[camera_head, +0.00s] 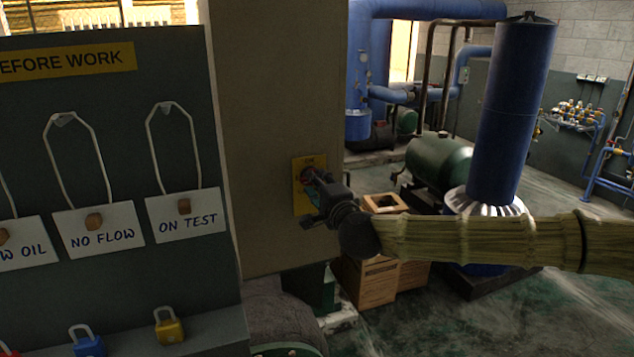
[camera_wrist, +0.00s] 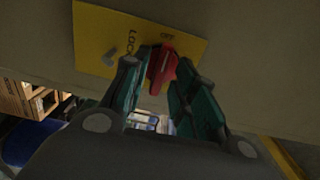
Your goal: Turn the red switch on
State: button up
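The red switch (camera_wrist: 162,68) is a red knob on a yellow plate (camera_wrist: 100,35), seen close up in the wrist view. The plate bears lettering that includes "LOCK", and a small grey part sticks out beside the knob. In the head view the yellow plate (camera_head: 309,162) is mounted on a beige panel, and my gripper covers most of the knob. My gripper (camera_wrist: 158,82) has its teal-padded fingers apart, one on each side of the red knob. Whether either finger touches the knob is unclear. In the head view my gripper (camera_head: 316,195) is right at the plate.
A dark board with hanging tags (camera_head: 187,215) and padlocks (camera_head: 169,325) stands at left. Wooden crates (camera_head: 368,283) sit on the floor below my arm. A blue cylinder (camera_head: 515,110) and a green tank (camera_head: 440,165) stand behind at right.

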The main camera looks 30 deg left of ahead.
grip_shut()
jog(key=shift+f, duration=0.1)
